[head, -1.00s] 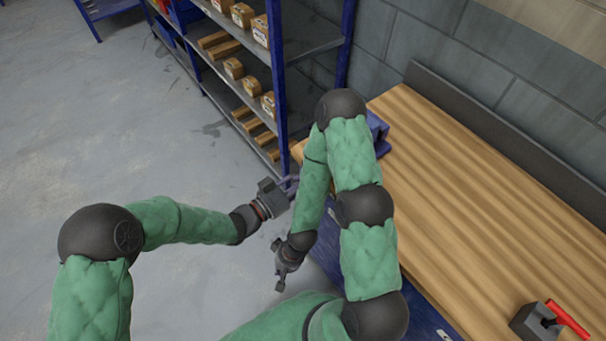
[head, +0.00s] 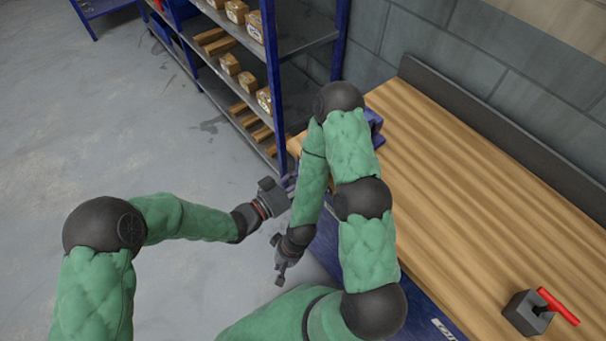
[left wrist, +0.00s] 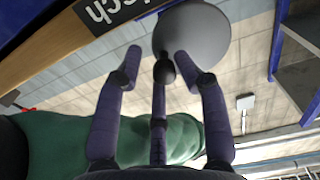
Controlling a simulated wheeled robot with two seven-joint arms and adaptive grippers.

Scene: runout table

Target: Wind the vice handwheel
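The blue vice (head: 375,122) is at the far left corner of the wooden bench in the head view, mostly hidden behind my right arm. In the left wrist view a smooth grey round disc (left wrist: 205,38), which looks like the handwheel, has a small dark knob (left wrist: 164,70) in front of it. My left gripper (head: 288,186) is beside the bench end; in its wrist view the fingers (left wrist: 158,57) are spread with the knob between the tips. I cannot tell whether they touch it. My right gripper (head: 280,272) hangs low by the bench front, its fingers too small to read.
The wooden bench (head: 450,190) is largely clear. A dark block with a red handle (head: 528,314) sits at its near right. A blue-framed shelf (head: 305,45) with boxes stands close beyond my left gripper. Open grey floor (head: 90,130) lies to the left.

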